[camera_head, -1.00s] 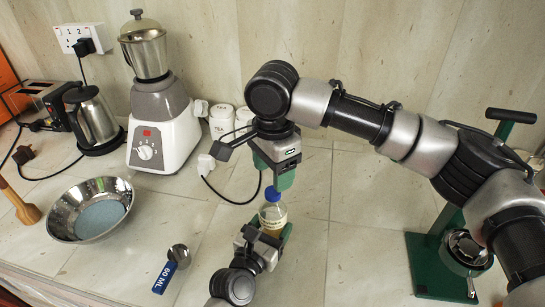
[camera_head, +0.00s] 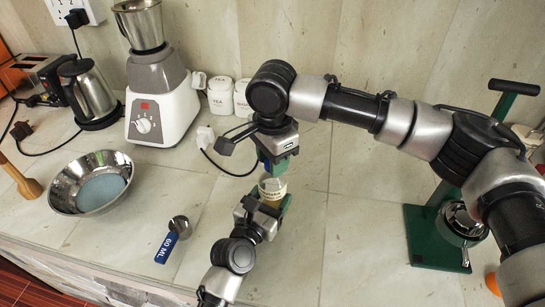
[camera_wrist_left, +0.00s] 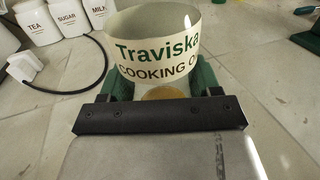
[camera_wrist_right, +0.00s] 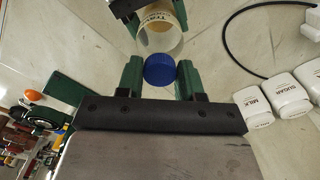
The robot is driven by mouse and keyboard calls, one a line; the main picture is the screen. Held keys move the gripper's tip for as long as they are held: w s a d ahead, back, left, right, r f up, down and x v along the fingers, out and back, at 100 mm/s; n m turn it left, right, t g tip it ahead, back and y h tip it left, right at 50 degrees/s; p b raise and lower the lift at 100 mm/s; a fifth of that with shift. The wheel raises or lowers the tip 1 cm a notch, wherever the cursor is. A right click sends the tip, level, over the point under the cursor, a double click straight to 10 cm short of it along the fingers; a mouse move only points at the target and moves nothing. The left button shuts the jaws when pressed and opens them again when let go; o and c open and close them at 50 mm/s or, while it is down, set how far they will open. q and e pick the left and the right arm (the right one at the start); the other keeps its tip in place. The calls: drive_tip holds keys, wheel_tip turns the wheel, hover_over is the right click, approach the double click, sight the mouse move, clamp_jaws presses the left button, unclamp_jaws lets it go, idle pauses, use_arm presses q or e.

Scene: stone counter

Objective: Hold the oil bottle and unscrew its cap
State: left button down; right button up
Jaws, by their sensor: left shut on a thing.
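The oil bottle (camera_head: 272,191) stands upright, with a "Traviska cooking oil" label that shows in the left wrist view (camera_wrist_left: 157,48). My left gripper (camera_head: 264,212) is shut on the bottle low on its body. My right gripper (camera_head: 276,164) is right above the bottle, pointing down. In the right wrist view the blue cap (camera_wrist_right: 160,70) lies between the green fingers of my right gripper (camera_wrist_right: 160,78), at the bottle's top. The fingers flank the cap closely; whether they press on it is unclear. I cannot tell whether the cap is still seated on the neck.
A metal bowl (camera_head: 62,198), a blue-handled measuring cup (camera_head: 168,247), a blender (camera_head: 160,115) and a kettle (camera_head: 92,95) stand to the left. White canisters (camera_head: 221,95) are behind. A green stand (camera_head: 424,235) is at right.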

drive_tip(key=shift+c, duration=0.8)
